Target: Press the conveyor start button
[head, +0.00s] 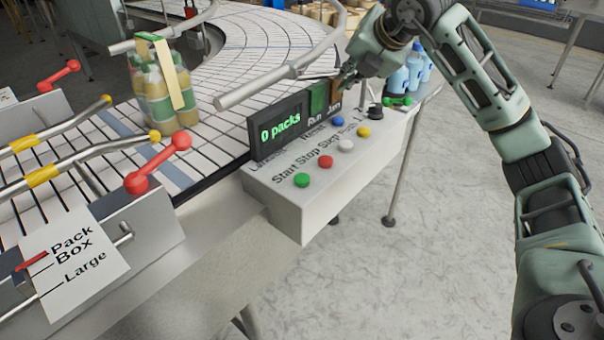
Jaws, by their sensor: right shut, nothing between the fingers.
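My right gripper (343,82) is shut and empty. In the picture it appears up and right of the green button, by the top of the status panel; I cannot tell whether it touches the panel. My left gripper is not in view.
Red (325,161), white (345,145), yellow (363,132) and blue (337,121) buttons share the box with a black knob (375,111). Behind them stands a display reading "0 packs" (280,131). A bottle pack (160,95) stands on the conveyor (225,88).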

